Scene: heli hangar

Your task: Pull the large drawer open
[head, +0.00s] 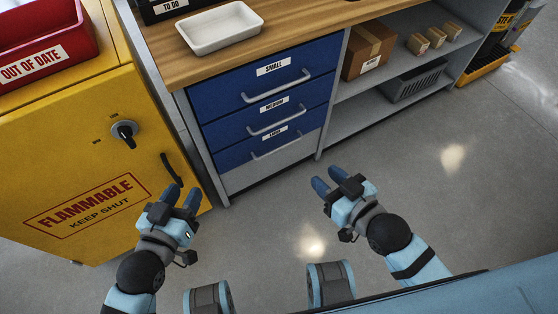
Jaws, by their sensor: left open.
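The large drawer (252,154) is the lowest of three blue drawers under the wooden bench top. Its label reads LARGE, and a pale bar handle (277,150) runs across its front. It looks shut, level with the drawers above. My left gripper (182,196) is open and empty, in front of the yellow cabinet and left of the drawers, apart from the handle. My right gripper (334,184) is over the floor, right of the drawers and touching nothing. Its two blue fingers appear apart with nothing between them.
The medium drawer (239,129) and small drawer (239,84) sit above. A yellow flammable cabinet (85,170) stands close on the left. Open shelves (352,116) with boxes and a grey crate (415,81) are on the right. The floor (440,190) in front is clear.

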